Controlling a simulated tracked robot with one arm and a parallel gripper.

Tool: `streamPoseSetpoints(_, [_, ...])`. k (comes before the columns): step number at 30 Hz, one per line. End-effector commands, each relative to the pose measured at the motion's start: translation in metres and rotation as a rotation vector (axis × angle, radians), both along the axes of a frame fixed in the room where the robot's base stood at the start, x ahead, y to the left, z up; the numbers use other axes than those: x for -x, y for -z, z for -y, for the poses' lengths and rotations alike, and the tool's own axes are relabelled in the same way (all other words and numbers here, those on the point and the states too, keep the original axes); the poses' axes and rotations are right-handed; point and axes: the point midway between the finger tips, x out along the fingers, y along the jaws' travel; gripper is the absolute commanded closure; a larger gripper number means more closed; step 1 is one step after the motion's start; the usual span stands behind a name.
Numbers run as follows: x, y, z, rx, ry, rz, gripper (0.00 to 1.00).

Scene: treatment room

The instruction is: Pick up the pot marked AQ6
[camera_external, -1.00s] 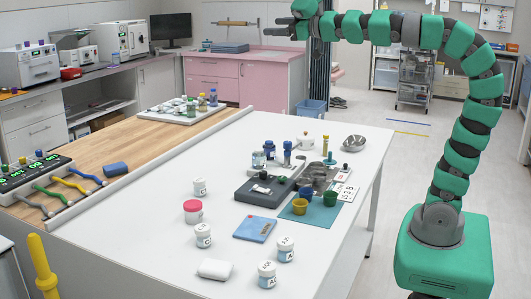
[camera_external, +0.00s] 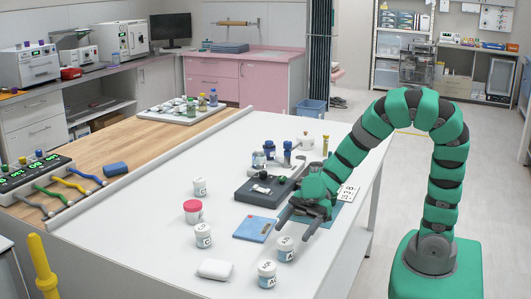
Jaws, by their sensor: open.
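Several small white-lidded pots with printed labels stand upright on the white table. One pot (camera_external: 267,275) is at the front, its label starting with A. Another pot (camera_external: 285,250) stands just behind it to the right. Two more stand further left, one pot (camera_external: 204,236) behind the white block and one pot (camera_external: 200,187) further back. The labels are too small to read in full, so I cannot tell which is AQ6.
A red-lidded jar (camera_external: 193,212), a blue booklet (camera_external: 252,229) and a white block (camera_external: 215,269) lie around the pots. My arm covers much of the teal mat. The table's left side is mostly clear.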

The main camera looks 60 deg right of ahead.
Motion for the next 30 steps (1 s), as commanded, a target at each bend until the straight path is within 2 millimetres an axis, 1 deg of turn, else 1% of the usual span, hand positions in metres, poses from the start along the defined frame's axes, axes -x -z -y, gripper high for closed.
streamPoseSetpoints(4, [0.0,0.0,-0.001,-0.001,-0.002,-0.001,0.33])
streamPoseSetpoints(7, [-0.001,0.003,-0.008,-0.002,-0.003,0.0,0.33])
streamPoseSetpoints(18, [-0.011,0.026,-0.056,-0.001,-0.002,-0.003,0.33])
streamPoseSetpoints(21, [-0.014,0.03,-0.068,-0.003,-0.003,0.0,0.33])
streamPoseSetpoints(30, [-0.018,0.035,-0.083,0.0,0.0,0.002,0.33])
